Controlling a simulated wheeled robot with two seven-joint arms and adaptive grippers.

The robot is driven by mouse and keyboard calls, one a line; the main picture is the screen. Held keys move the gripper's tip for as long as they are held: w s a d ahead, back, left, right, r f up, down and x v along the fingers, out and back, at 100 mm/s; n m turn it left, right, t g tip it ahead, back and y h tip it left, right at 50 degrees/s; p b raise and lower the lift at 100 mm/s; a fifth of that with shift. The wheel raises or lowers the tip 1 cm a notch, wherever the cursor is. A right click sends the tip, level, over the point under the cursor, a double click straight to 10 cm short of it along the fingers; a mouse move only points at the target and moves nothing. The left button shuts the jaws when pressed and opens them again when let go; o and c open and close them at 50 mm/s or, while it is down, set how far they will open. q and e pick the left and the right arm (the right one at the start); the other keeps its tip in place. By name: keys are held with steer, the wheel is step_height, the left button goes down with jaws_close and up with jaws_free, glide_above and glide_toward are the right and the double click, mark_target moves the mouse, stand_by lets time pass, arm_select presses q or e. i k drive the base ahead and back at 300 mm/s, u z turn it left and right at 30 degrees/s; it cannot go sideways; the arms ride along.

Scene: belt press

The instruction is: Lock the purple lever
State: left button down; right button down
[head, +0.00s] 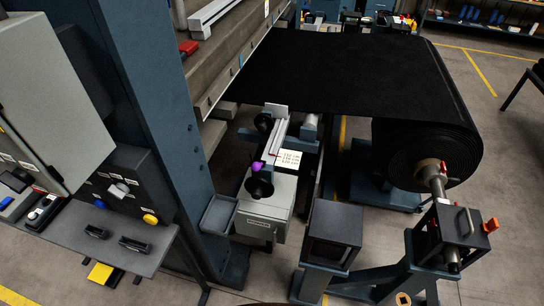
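A small purple part (257,167), which looks like the purple lever, shows near the middle of the head view. It sits just above a round black wheel or knob (261,187) on a grey box-shaped unit (265,217). Its exact shape and whether it is locked are too small to tell. Neither of my grippers is in view, so nothing of mine touches the purple part.
A blue column (165,120) and a grey control desk (90,235) fill the left. A dark box (334,234) stands right of the grey unit.

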mark_target(256, 165)
steer(key=u, duration=2.2)
steer(key=k, duration=1.1)
steer(key=z, duration=1.35)
steer(key=i, duration=0.5)
steer(key=z, duration=0.1)
